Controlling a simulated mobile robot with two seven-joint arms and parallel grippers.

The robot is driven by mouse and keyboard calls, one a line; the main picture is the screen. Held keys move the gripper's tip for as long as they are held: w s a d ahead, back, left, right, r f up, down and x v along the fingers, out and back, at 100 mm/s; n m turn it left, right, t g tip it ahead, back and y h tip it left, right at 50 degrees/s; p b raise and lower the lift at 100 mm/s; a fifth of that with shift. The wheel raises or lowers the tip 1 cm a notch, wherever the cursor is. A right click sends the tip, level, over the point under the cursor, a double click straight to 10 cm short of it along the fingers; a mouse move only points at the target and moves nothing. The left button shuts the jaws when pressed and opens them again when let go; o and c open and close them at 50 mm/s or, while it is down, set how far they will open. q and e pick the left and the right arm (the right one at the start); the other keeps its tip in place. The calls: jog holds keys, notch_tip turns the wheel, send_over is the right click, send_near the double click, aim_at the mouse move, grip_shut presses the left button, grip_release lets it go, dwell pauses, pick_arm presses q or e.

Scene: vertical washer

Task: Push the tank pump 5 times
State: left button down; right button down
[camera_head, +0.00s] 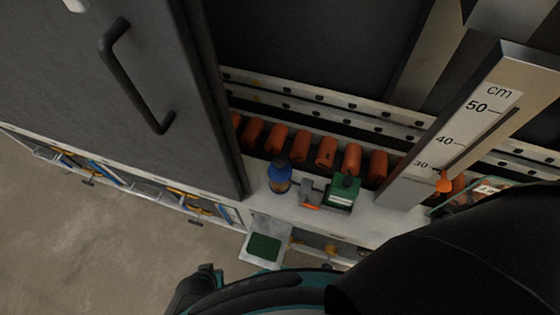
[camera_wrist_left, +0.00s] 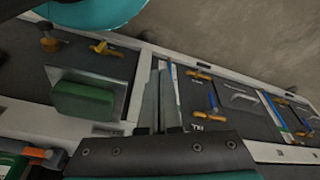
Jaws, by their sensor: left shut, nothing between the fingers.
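No part is plainly marked as the tank pump, and I cannot tell for sure which one it is. A green block on a metal plate (camera_head: 264,247) juts from the bench's front edge in the head view. The same green block (camera_wrist_left: 85,103) shows at the left of the wrist view, apart from my fingers. A blue container (camera_head: 279,178) and a green box (camera_head: 342,194) stand on the bench ledge. My left gripper (camera_wrist_left: 161,75) is shut and empty, over the front tool panel, right of the green block. My right gripper is not in view.
A grey door with a black handle (camera_head: 135,75) is at the left. Several orange cylinders (camera_head: 326,153) line the ledge's back. A centimetre scale (camera_head: 470,125) rises at the right. Tool panels (camera_wrist_left: 205,100) run along the front. The floor (camera_head: 80,240) is clear at lower left.

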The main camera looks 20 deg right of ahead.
pick_arm(q)
jog(key=s+a+f+g, duration=0.1)
jog(key=s+a+f, duration=0.1)
jog(key=s, duration=0.5)
jog(key=s+a+f+g+y+b, duration=0.1)
jog(key=s+a+f, duration=0.2)
jog(key=s+f, duration=0.2)
jog(key=s, duration=0.2)
jog(key=shift+s, duration=0.35)
jog(key=shift+w+m, duration=0.15)
jog(key=shift+m, duration=0.15)
